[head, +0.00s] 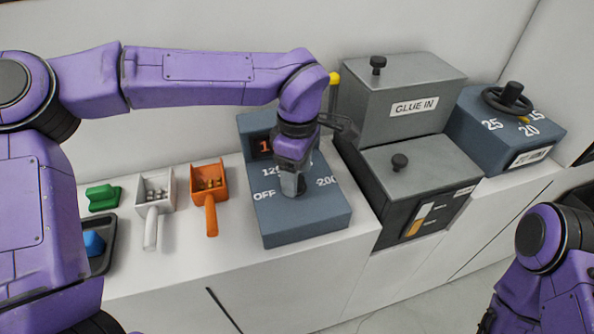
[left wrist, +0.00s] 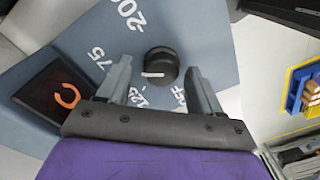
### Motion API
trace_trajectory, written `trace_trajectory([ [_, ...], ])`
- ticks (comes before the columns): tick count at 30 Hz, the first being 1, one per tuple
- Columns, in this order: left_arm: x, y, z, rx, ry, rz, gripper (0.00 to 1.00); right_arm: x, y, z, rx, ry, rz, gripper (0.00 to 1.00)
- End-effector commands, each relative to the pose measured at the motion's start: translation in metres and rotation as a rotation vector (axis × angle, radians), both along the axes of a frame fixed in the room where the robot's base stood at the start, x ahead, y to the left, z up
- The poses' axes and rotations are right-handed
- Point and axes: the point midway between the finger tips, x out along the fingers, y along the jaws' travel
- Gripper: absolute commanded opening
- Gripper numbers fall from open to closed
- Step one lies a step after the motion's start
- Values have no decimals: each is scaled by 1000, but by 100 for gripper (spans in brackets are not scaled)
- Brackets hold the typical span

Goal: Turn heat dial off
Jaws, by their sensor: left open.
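The heat dial is a round black knob (left wrist: 161,64) with a white line, on a blue-grey box (head: 310,225). In the left wrist view the line lies on the knob's lower left side, on the side of the 75 and 125 marks and away from OFF. The box also carries a 200 mark and a display (left wrist: 62,98) with an orange lit digit. My left gripper (head: 292,190) is over the box's face and hides the dial in the head view. Its fingers (left wrist: 160,82) are open, one on each side of the knob, with gaps visible. My right gripper is out of view.
Right of the dial box stand grey glue boxes (head: 400,110) with black knobs, then a box with a black handwheel (head: 507,97). To the left lie an orange scoop (head: 210,185), a white scoop (head: 153,200) and a green block (head: 103,197). The counter front (head: 240,270) is clear.

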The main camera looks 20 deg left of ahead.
Motion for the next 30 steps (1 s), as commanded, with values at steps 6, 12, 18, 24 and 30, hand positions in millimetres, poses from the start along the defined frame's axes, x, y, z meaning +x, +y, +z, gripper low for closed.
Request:
trace_trajectory([
  [6,0,0,-6,-1,-1,1,65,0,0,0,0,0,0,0],
  [12,-1,0,-6,-1,-1,1,36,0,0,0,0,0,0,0],
  [18,-1,0,-6,0,0,0,9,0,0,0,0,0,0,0],
  [24,-1,0,-6,0,2,17,9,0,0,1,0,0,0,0],
  [30,-1,0,-6,1,3,98,9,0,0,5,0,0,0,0],
])
